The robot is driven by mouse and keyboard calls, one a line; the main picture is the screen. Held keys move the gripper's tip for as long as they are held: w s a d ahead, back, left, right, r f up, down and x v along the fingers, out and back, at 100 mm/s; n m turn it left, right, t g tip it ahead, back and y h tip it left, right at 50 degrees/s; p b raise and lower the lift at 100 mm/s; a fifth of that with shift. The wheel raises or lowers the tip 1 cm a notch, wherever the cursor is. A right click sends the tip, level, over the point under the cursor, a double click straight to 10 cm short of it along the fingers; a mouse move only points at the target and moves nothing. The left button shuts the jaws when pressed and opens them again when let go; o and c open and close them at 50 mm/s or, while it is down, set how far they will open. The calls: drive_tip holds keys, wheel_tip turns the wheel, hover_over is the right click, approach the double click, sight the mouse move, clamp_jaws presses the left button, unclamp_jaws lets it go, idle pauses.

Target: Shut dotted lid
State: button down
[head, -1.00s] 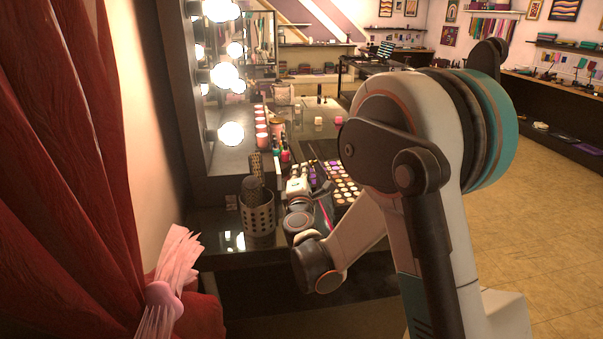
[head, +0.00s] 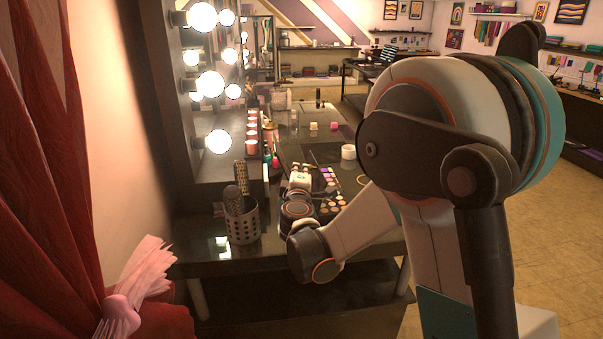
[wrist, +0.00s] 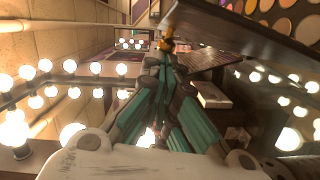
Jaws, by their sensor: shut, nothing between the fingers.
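The palette with rows of round colour pans (head: 330,177) lies on the dark dressing table, partly hidden by my arm. In the wrist view, part of a pan-filled palette (wrist: 278,14) shows at the top right behind a dark edge. I cannot clearly make out a separate dotted lid. My gripper (wrist: 166,50) has its teal fingers together and holds nothing. Its tips are left of the dark edge; I cannot tell whether they touch it. In the head view the white gripper body (head: 300,180) is beside the palette, on its left, and its fingertips are hard to see.
A perforated metal cup with brushes (head: 243,224) stands left of my wrist, near the table's front. A lit bulb mirror (head: 210,85) rises along the left. Pink jars (head: 252,135) line its foot. A white roll (head: 348,152) is beyond the palette.

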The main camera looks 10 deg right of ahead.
drive_tip(key=shift+d+r+m, duration=0.1)
drive_tip(key=shift+d+m, duration=0.2)
idle(0.4)
